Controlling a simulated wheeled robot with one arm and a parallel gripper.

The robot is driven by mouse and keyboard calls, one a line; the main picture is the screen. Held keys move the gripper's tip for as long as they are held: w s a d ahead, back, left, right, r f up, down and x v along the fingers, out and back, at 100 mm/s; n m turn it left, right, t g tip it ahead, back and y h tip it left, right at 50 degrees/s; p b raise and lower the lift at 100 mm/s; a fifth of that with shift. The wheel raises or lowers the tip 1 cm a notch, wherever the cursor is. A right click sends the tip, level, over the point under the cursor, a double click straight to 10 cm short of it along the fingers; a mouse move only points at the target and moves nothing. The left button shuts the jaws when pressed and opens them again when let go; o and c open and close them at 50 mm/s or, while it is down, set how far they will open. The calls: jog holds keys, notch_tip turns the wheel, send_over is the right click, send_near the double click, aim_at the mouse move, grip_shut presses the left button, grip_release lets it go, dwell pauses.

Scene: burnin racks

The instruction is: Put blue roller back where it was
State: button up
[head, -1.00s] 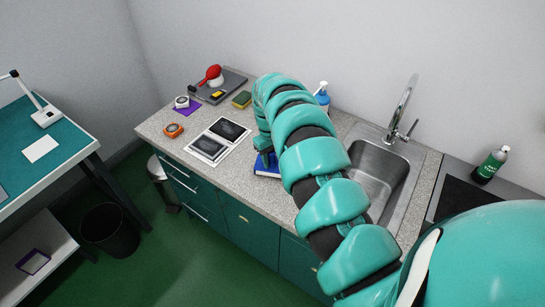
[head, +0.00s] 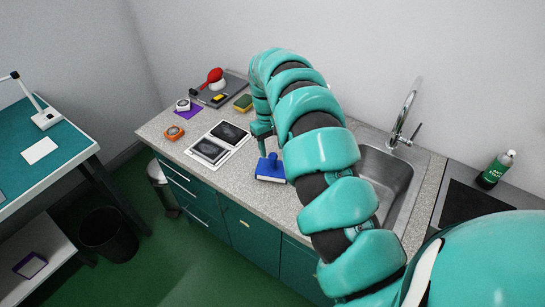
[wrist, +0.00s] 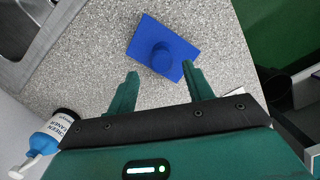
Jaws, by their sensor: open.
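The blue roller (head: 270,170) has a flat rectangular blue base and a round upright knob or handle. It rests on the speckled grey countertop (head: 215,175), near the front edge and left of the sink. In the wrist view the roller (wrist: 147,37) lies just beyond the fingertips, seen from above. My gripper (wrist: 160,73) is open and empty, its two fingers apart with the knob ahead of the gap. In the head view my gripper (head: 262,135) is above and behind the roller, partly hidden by my arm.
Two framed dark plates (head: 209,150) lie left of the roller. A sink (head: 385,172) is right; a cleaner bottle (wrist: 50,138) stands at the wrist view's left.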

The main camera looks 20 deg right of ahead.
notch_tip(320, 180, up, 6)
jog(key=p, duration=0.2)
jog(key=shift+w, duration=0.4)
jog(key=shift+a, duration=0.15)
